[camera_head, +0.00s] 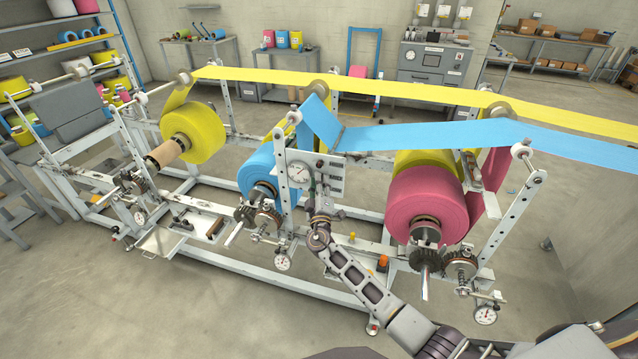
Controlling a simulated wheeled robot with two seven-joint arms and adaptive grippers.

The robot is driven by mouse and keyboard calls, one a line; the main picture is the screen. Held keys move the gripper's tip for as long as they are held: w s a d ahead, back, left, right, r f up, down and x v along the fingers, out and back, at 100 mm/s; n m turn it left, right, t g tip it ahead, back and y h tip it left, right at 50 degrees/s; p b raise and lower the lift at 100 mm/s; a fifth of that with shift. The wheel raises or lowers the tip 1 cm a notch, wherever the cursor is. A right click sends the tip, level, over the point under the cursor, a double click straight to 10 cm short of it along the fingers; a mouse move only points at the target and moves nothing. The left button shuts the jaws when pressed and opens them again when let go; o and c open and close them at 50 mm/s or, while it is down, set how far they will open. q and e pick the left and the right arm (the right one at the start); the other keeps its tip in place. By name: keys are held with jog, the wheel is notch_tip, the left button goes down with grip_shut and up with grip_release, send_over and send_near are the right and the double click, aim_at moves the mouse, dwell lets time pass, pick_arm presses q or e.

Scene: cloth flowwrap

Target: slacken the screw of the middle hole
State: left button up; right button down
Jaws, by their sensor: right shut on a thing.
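A grey upright plate (336,160) with a round dial (299,172) stands in the middle of the machine, beside a white post with holes (283,190). My right gripper (321,197) reaches up from the lower right to the lower part of this plate. It is shut on a small part there, which looks like the screw; its fingers hide most of it. I cannot make out which hole the screw sits in. My left gripper is not in view.
A blue roll (256,172) lies left of my right gripper and a pink roll (425,205) to its right. Blue (430,137) and yellow (400,88) webs run above. Gears (459,268) and a lower dial (485,315) stick out at the right.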

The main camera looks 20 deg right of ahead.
jog(key=shift+a+r+n+g+h+p, duration=0.15)
jog(key=shift+n+g+p, duration=1.25)
jog(key=shift+n, duration=1.55)
jog(key=shift+d+r+n+g+h+p, duration=0.15)
jog(key=shift+n+g+p, duration=1.25)
jog(key=shift+n, duration=1.6)
jog(key=shift+a+r+n+g+h+p, duration=0.15)
jog(key=shift+n+g+p, duration=0.75)
jog(key=shift+n+p, duration=1.5)
jog(key=shift+n+b, duration=0.55)
jog(key=shift+n, duration=0.1)
jog(key=c, duration=1.6)
grip_release()
jog(key=shift+w, duration=0.1)
jog(key=shift+r, duration=0.1)
